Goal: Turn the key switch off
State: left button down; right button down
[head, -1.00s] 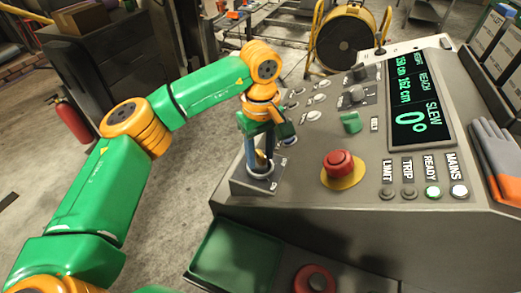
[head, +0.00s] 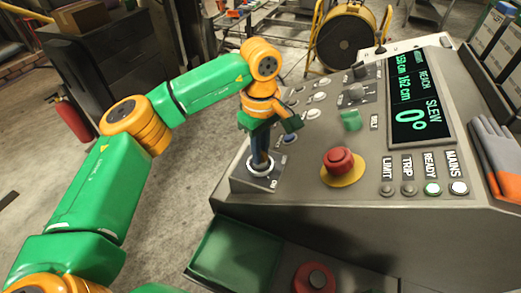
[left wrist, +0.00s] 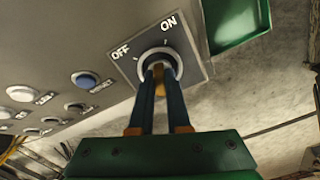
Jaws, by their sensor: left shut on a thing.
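The key switch (head: 262,168) is on a square plate at the near left corner of the console. In the left wrist view its plate (left wrist: 190,62) carries OFF at left and ON at right, around a pale ring. My left gripper (left wrist: 159,72) reaches down to the switch, its two dark fingers shut on the brass-coloured key (left wrist: 158,78) between them. In the head view the left gripper (head: 261,158) stands over the plate and hides the key. Which mark the key points to, I cannot tell. My right gripper is not in view.
A red mushroom button (head: 339,160) on a yellow base is right of the switch. The display (head: 418,105) reads SLEW 0°. Lamps labelled LIMIT, TRIP, READY and MAINS (head: 458,188) line the near edge. A green tray (head: 236,255) sits below; gloves (head: 495,155) lie at right.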

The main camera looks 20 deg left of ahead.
pick_arm(q)
jog(key=n, duration=0.7)
jog(key=n+b, duration=0.1)
jog(key=n, duration=0.5)
jog(key=shift+n, duration=0.4)
dwell(0.4)
jog(key=c, duration=0.9)
grip_release()
jog(key=shift+o, duration=0.2)
jog(key=shift+r, duration=0.1)
notch_tip(320, 180, up, 7)
